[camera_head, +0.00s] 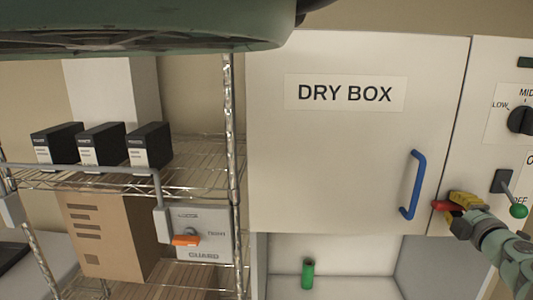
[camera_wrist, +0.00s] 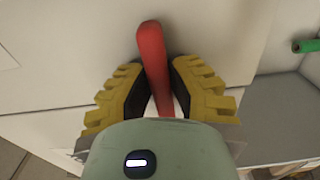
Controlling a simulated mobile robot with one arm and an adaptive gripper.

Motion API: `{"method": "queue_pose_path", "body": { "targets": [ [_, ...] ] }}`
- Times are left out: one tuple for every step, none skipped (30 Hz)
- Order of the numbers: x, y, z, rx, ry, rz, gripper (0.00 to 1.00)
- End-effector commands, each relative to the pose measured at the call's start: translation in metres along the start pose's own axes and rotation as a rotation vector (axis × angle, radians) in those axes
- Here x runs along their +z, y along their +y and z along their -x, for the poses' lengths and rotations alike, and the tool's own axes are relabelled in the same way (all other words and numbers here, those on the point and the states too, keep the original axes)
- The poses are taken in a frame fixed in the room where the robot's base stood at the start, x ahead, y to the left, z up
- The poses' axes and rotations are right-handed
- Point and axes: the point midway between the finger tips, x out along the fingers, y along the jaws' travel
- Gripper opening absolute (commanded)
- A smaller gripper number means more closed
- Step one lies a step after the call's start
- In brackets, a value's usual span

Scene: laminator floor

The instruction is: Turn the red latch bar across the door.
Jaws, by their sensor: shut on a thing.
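The red latch bar (camera_head: 438,205) shows as a short red end beside the right edge of the white dry box door (camera_head: 320,170). In the wrist view the bar (camera_wrist: 151,45) rises between the yellow-padded fingers of my gripper (camera_wrist: 157,75), its far end above the fingertips. My gripper (camera_head: 458,201) is shut on the bar from the right. Its fingers hide most of the bar and its pivot in the head view. I cannot tell whether the bar overlaps the door. The door looks closed.
A blue door handle (camera_head: 413,185) stands just left of my gripper. A green-knobbed lever (camera_head: 518,210) and a black dial (camera_head: 521,120) are close on the right. A green cylinder (camera_head: 308,274) stands below the door. A wire shelf (camera_head: 200,180) is at left.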

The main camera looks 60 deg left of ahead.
Motion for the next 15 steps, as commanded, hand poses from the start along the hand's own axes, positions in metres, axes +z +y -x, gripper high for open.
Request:
{"method": "queue_pose_path", "body": {
  "targets": [
    [0.0015,-0.0009,0.0005,-0.001,-0.004,-0.003,0.0],
    [0.0014,-0.0009,0.0006,-0.001,-0.004,-0.003,0.0],
    [0.0014,-0.0009,0.0006,-0.001,-0.004,-0.003,0.0],
    [0.0014,-0.0009,0.0007,-0.001,-0.004,-0.003,0.0],
    [0.0013,-0.0009,0.0007,-0.001,-0.003,-0.003,0.0],
    [0.0013,-0.0009,0.0007,-0.001,-0.003,-0.003,0.0],
    [0.0013,-0.0009,0.0007,-0.001,-0.003,-0.003,0.0],
    [0.0012,-0.0009,0.0007,-0.001,-0.003,-0.003,0.0],
    [0.0012,-0.0008,0.0007,-0.001,-0.003,-0.003,0.23],
    [0.0011,-0.0008,0.0007,-0.001,-0.002,-0.002,0.27],
    [0.001,-0.0006,0.0007,0.0,-0.002,-0.002,0.3],
    [0.0009,-0.0005,0.0007,0.0,-0.001,-0.002,0.34],
    [0.0009,-0.0005,0.0007,0.0,-0.001,-0.002,0.37],
    [0.0008,-0.0005,0.0007,0.0,-0.001,-0.002,0.4],
    [0.0007,-0.0004,0.0007,0.0,-0.001,-0.002,0.44]
  ]
}}
